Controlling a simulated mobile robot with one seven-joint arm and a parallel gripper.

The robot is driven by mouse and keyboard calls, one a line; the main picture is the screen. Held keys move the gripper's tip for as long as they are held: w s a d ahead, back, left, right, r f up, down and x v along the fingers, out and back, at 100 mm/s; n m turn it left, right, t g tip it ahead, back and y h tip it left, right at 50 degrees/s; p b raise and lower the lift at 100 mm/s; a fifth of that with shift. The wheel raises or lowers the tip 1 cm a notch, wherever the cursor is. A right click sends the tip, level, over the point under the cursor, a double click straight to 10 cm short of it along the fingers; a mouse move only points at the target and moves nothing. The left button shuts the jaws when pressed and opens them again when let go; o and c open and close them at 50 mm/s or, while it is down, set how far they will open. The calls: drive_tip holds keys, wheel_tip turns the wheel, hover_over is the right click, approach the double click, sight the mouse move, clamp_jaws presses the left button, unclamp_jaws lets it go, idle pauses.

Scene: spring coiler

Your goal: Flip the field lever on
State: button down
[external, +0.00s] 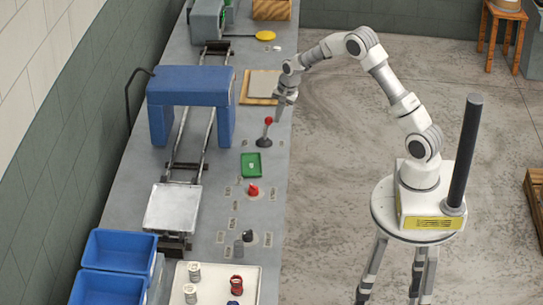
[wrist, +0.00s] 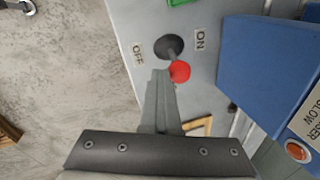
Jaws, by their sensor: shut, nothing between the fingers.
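A lever with a red ball knob (external: 268,121) and a black round base stands on the grey bench's right side. In the wrist view, its red knob (wrist: 180,71) appears just below and slightly right of the black base (wrist: 169,46). An OFF label (wrist: 138,53) lies left of the base and an ON label (wrist: 201,39) right of it. No label naming the lever is readable. My gripper (external: 278,119) is shut and empty, just right of the knob; in the wrist view its fingertips (wrist: 160,73) sit on the knob's OFF side. I cannot tell whether they touch it.
A blue arch (external: 193,86) spans a rail left of the lever. A green panel (external: 251,165), a red knob (external: 253,190) and a dark knob (external: 248,237) are nearer on the bench. A tan board (external: 262,86) lies beyond. Open floor lies right of the bench.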

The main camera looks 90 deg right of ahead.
sight(267, 118)
drive_tip(key=w+g+p, duration=0.1)
drive_tip(key=w+r+p, duration=0.1)
drive_tip(key=shift+w+g+p, duration=0.15)
drive_tip(key=shift+g+p, duration=0.25)
drive_tip(key=shift+w+g+p, duration=0.5)
drive_tip(key=shift+w+g, duration=0.3)
drive_tip(key=shift+w, duration=0.1)
drive_tip(key=w, duration=0.3)
drive_tip(key=shift+b, duration=0.35)
drive_tip(key=shift+w+a, duration=0.15)
drive_tip(key=shift+w, duration=0.15)
drive_tip(key=shift+s+r, duration=0.1)
drive_tip(key=shift+r, duration=0.05)
drive_tip(key=s, duration=0.1)
drive_tip(key=s+r, duration=0.2)
drive_tip(key=shift+s+a+r, duration=0.2)
drive_tip(key=shift+s+a, duration=0.1)
drive_tip(key=shift+s, duration=0.1)
wheel_tip(267, 118, up, 9)
drive_tip(key=w, duration=0.2)
drive_tip(key=shift+w+a, duration=0.2)
drive_tip(key=shift+a, duration=0.1)
